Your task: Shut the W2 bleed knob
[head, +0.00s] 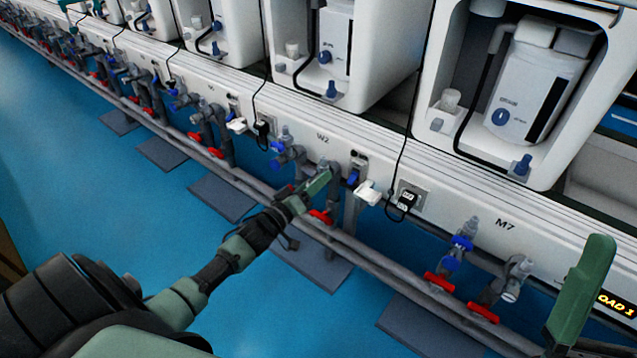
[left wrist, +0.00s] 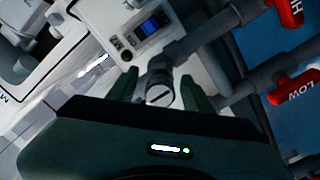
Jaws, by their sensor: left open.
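The W2 label (head: 322,137) is on the white rail, above a group of grey pipes and valves. My left gripper (head: 318,185) is at this group, in front of the pipework. In the left wrist view its two green fingers (left wrist: 162,95) stand open on either side of a round grey knob with a slot in its face (left wrist: 160,94), which looks like the bleed knob. I cannot tell whether the fingers touch it. In the head view the gripper largely hides this knob. A green part that looks like my right gripper (head: 585,290) shows at the lower right; its jaw state is unclear.
Red handles marked HIGH (left wrist: 287,12) and LOW (left wrist: 295,88) sit close to the right of the knob.

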